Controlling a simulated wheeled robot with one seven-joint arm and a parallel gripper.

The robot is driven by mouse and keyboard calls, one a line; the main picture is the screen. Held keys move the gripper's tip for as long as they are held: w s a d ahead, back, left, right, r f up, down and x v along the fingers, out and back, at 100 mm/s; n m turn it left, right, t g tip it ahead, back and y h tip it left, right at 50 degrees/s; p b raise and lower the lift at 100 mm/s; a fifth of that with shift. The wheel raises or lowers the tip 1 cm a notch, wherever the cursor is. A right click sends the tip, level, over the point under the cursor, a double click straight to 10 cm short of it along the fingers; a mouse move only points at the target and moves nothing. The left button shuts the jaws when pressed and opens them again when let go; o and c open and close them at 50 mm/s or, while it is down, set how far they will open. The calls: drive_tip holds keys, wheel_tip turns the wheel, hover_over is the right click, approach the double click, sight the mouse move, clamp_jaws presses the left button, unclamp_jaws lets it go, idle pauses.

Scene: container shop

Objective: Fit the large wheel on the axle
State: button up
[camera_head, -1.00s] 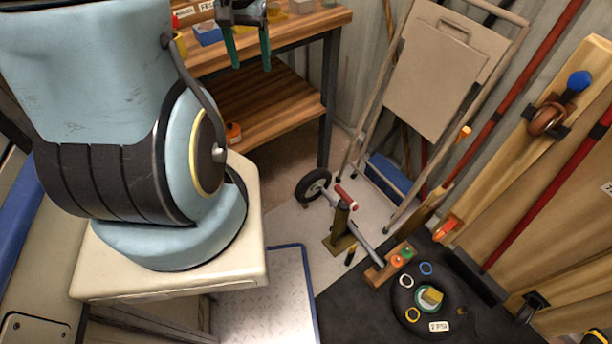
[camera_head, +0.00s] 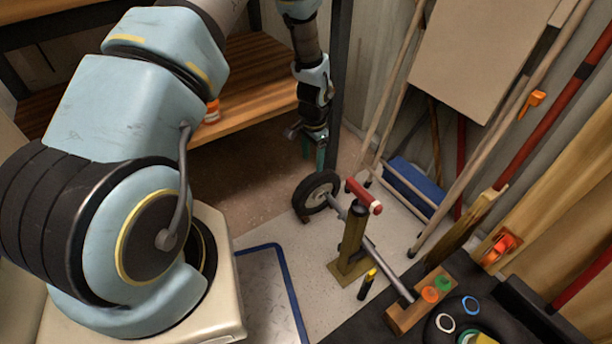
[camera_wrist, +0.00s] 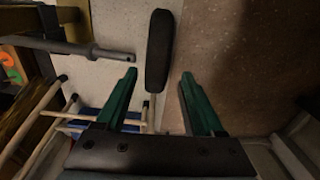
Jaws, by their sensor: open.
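The large wheel (camera_head: 317,190), with a black tyre and pale hub, stands upright on the floor. In the wrist view the wheel (camera_wrist: 159,45) is edge-on, its near end in line with the gap between my fingertips. The grey axle (camera_head: 385,259) rests on a post stand (camera_head: 352,240). In the wrist view the axle (camera_wrist: 75,47) points at the wheel's side, with a gap between its tip and the tyre. My gripper (camera_head: 313,153) is open and empty, pointing down just above the wheel; it also shows in the wrist view (camera_wrist: 159,74). The wheel's depth between the fingers is unclear.
A red-handled part (camera_head: 364,195) tops the stand. A wooden block (camera_head: 408,309) with orange and green pieces is by the axle's far end. A workbench (camera_head: 255,85) is behind my arm. A blue box (camera_head: 413,185) and a folded frame stand at right.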

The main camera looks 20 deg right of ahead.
sight(314, 187)
drive_tip(key=f, duration=0.3)
drive_tip(key=shift+d+f+b, duration=0.1)
drive_tip(key=shift+d+b, duration=0.2)
wheel_tip(314, 187, down, 10)
drive_tip(key=b, duration=0.3)
drive_tip(key=shift+f+b, duration=0.2)
drive_tip(key=shift+b, duration=0.1)
drive_tip(key=shift+c, duration=0.2)
clamp_jaws()
